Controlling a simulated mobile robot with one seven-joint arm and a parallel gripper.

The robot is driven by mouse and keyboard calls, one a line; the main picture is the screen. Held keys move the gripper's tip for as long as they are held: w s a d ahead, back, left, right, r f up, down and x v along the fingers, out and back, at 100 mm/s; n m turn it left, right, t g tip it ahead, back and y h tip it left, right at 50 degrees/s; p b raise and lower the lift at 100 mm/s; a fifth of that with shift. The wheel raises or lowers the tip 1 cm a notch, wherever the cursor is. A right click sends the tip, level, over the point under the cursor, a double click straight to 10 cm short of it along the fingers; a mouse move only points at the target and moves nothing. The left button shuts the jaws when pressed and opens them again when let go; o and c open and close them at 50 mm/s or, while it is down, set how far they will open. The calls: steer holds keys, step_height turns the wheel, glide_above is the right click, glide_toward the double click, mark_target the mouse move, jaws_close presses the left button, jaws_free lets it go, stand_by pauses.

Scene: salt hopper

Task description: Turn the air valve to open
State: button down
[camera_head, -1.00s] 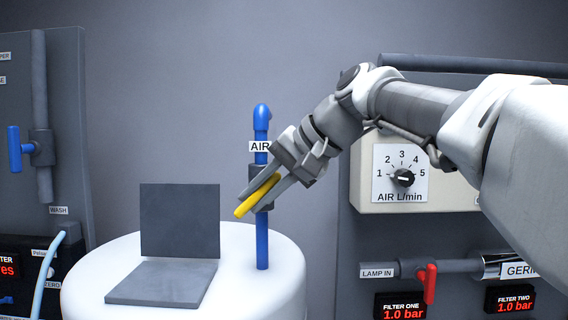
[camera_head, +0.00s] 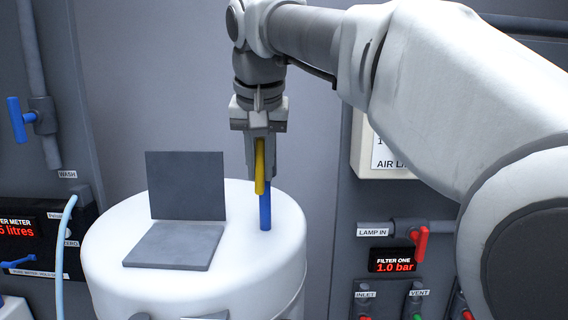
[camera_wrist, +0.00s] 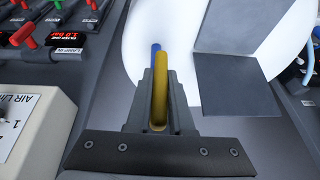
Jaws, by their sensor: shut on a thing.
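The lever now hangs upright, in line with the pipe. My gripper (camera_head: 260,174) points down and is shut on the yellow handle.
A grey hinged plate (camera_head: 186,186) stands open on the white drum (camera_head: 110,250), left of the pipe. A panel at right carries a red valve handle (camera_head: 420,243) and a FILTER ONE display (camera_head: 393,260). A blue-handled valve (camera_head: 19,119) is at far left.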

stand_by(0.6)
steer(key=c, duration=0.8)
jaws_free()
steer(key=shift+r, duration=0.1)
steer(key=v, duration=1.1)
steer(key=shift+s+a+r, duration=0.15)
steer(key=shift+r, duration=0.25)
steer(key=s+d+f+b, duration=0.2)
steer(key=s+d+f, duration=0.1)
steer(key=d+f, duration=0.4)
steer(key=s+d+f+b, duration=0.2)
steer(key=d+f, duration=0.4)
steer(key=f, duration=0.3)
steer(key=s+d+f+b, duration=0.1)
steer(key=s+d+f, duration=0.1)
steer(key=f, duration=0.5)
steer(key=s+d+f+b, duration=0.1)
steer(key=s+d+f, duration=0.2)
steer(key=s+f, duration=0.2)
steer(key=s+d+f+t+b, duration=0.1)
steer(key=s+d+f, duration=0.2)
steer(key=f, duration=0.7)
steer(key=shift+s+f+m+h, duration=0.25)
steer(key=shift+s+m+h, duration=0.05)
steer(key=shift+s+h, duration=0.1)
